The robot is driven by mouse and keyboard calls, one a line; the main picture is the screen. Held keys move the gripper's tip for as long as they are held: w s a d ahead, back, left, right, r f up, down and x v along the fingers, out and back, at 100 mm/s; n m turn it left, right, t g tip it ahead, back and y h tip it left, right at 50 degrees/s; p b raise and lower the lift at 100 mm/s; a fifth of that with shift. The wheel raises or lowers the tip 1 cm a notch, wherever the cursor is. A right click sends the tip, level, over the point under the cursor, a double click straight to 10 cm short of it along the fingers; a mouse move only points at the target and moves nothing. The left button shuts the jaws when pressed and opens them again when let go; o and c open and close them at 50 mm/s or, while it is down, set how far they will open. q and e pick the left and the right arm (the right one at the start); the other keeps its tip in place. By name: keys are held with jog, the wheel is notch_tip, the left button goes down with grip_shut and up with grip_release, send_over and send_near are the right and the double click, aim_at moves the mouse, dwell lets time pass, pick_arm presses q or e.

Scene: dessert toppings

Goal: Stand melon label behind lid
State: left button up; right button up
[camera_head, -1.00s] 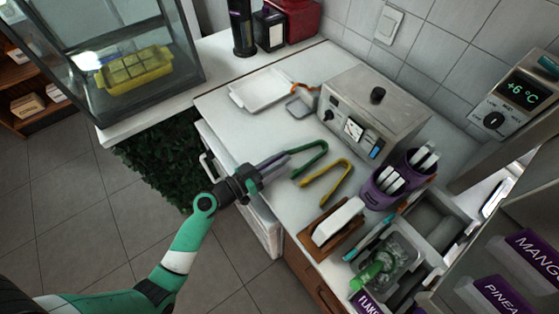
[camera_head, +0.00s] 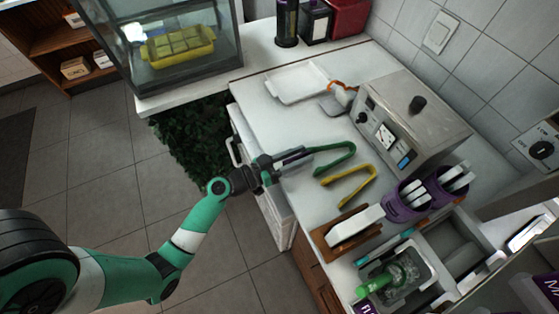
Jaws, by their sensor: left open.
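My left gripper (camera_head: 306,154) is over the front-left edge of the white counter, its fingers pointing right. It is open, and its tips are at the end of the green tongs (camera_head: 345,155); I cannot tell whether they touch. I cannot make out a melon label. Part of a purple label with white letters (camera_head: 368,306) shows at the bottom edge, and another (camera_head: 550,285) is cut off at the right. I cannot pick out the lid for certain. My right gripper is not in view.
Yellow tongs (camera_head: 348,183) lie near a white block (camera_head: 355,226) on a wooden holder. Purple cups (camera_head: 405,207) stand beside a metal appliance (camera_head: 425,115). A white tray (camera_head: 297,82) lies at the back. A metal well (camera_head: 420,272) holds a green-handled tool (camera_head: 380,281).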

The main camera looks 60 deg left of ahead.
aim_at(283, 163)
pick_arm(q)
jog(key=s, duration=0.6)
jog(key=s+a, duration=0.1)
jog(key=s, duration=0.3)
